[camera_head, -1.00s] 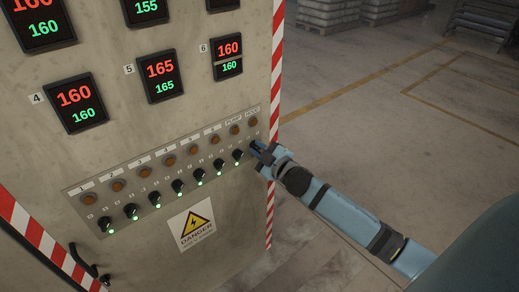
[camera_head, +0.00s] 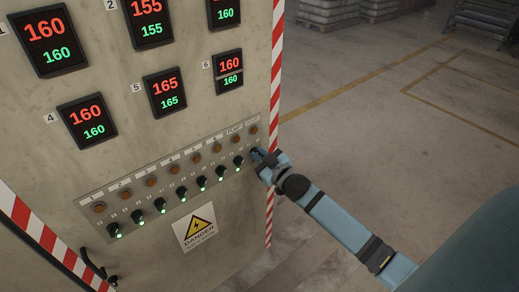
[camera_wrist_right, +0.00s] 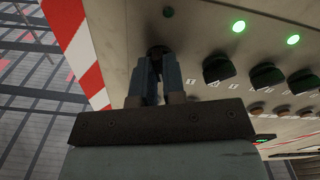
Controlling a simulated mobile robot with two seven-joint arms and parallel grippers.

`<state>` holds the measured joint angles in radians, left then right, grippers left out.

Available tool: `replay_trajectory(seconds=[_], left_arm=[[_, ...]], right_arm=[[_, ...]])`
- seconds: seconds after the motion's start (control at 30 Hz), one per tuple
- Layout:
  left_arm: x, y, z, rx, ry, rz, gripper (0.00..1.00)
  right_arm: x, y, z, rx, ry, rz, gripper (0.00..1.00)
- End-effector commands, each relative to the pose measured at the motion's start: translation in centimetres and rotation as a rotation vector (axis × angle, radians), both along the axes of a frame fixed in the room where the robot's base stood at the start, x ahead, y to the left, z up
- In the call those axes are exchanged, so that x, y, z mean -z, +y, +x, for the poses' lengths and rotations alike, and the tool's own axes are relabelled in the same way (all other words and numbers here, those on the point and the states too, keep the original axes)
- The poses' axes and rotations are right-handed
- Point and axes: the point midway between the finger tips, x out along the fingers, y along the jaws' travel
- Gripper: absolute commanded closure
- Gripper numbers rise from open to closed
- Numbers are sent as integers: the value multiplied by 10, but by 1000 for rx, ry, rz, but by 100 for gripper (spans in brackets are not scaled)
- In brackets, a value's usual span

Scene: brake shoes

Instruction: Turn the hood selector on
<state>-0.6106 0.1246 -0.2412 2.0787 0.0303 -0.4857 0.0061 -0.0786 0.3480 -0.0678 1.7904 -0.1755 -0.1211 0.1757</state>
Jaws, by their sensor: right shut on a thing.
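The hood selector (camera_wrist_right: 157,50) is the end knob of the row, under the HOOD label (camera_head: 252,121) in the head view. It is dark and mostly hidden by my fingers. My right gripper (camera_head: 257,154) is at this knob, its arm coming from the lower right. In the right wrist view my right gripper (camera_wrist_right: 158,58) has its two blue fingers closed around the knob. The small lamp (camera_wrist_right: 168,12) by this knob is dark. My left gripper is not in view.
The neighbouring black selector (camera_wrist_right: 218,68) is close beside my fingers, and several selectors in the row have lit green lamps (camera_wrist_right: 239,26). Orange lamps sit above the row. A red-and-white striped edge (camera_head: 276,70) bounds the cabinet. Open floor (camera_head: 380,140) lies to the right.

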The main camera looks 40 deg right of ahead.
Motion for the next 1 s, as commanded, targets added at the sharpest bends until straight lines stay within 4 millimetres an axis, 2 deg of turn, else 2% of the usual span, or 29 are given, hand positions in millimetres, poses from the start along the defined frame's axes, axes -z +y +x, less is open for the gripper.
replay_trajectory(seconds=[0.03,0.27,0.5,0.7,1.0], left_arm=[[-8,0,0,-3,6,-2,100],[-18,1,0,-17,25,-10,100],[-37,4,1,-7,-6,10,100],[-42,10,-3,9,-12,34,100],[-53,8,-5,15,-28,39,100]], right_arm=[[-5,0,0,0,4,45,100],[-5,0,0,0,21,263,100],[-4,0,0,1,40,489,100],[-3,-1,0,0,54,678,100],[-2,-1,0,-1,72,924,100]])
